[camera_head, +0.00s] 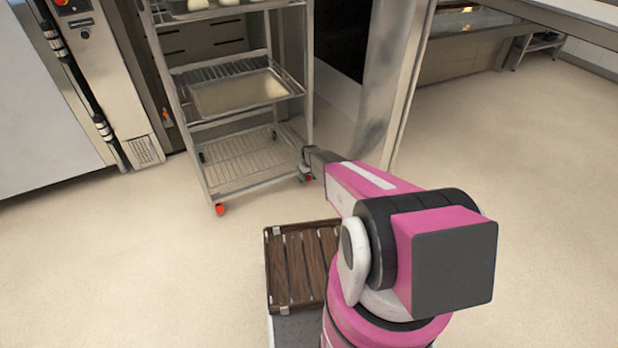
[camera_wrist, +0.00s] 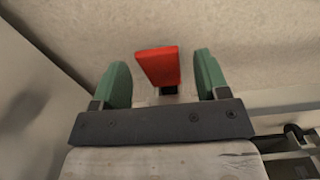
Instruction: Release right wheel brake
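The wheeled rack (camera_head: 181,120) stands at the upper left of the head view. Its right wheel brake, a small red pedal (camera_head: 306,178), shows just below my gripper (camera_head: 312,158) at the rack's front right leg. In the wrist view the red pedal (camera_wrist: 158,66) lies between the two green fingers of my gripper (camera_wrist: 161,60). The fingers are open, with a visible gap on each side of the pedal. The right wheel is mostly hidden. The left wheel has its own red brake (camera_head: 219,209).
A brown slatted board (camera_head: 303,268) lies in front of me on my base. An oven front (camera_head: 110,75) with a dark rail stands left of the rack. A metal post (camera_head: 385,85) rises to the right of the rack. The pale floor (camera_head: 520,170) is clear at right.

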